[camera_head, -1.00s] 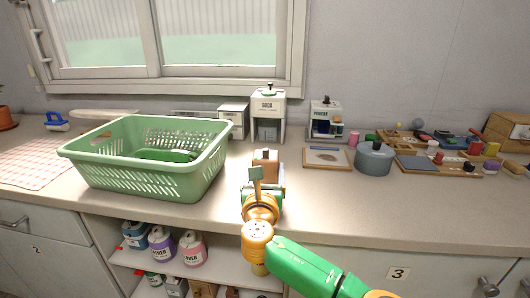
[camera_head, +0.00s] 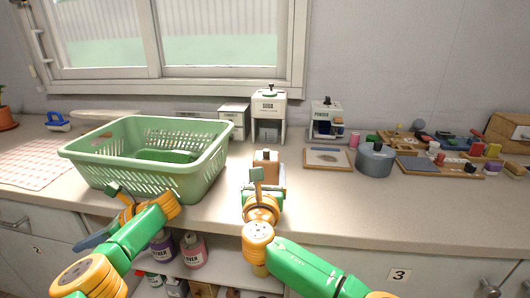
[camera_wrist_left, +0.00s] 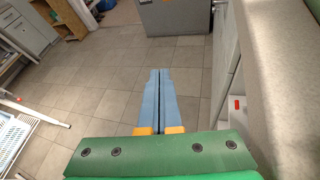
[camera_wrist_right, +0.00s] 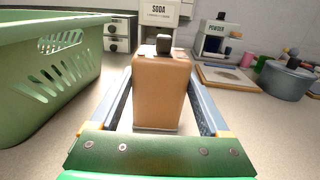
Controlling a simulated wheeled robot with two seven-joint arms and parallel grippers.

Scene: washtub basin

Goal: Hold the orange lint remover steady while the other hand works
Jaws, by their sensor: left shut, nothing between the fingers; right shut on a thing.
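The orange lint remover (camera_wrist_right: 161,88) stands upright on the counter between the fingers of my right gripper (camera_wrist_right: 163,112), which is shut on it. In the head view the lint remover's top (camera_head: 266,157) shows beyond my right gripper (camera_head: 264,184), and my wrist hides its lower part. My left gripper (camera_head: 90,240) is at the front of the counter, in front of the green basket. In the left wrist view the left gripper (camera_wrist_left: 160,98) has its blue fingers together, with nothing between them, over the tiled floor.
A green basket (camera_head: 190,184) stands on the counter left of the lint remover. Behind are a soda dispenser (camera_head: 268,112) and a powder dispenser (camera_head: 326,118). A grey pot (camera_head: 374,160) and trays of small items are at right. Bottles sit on the shelf below.

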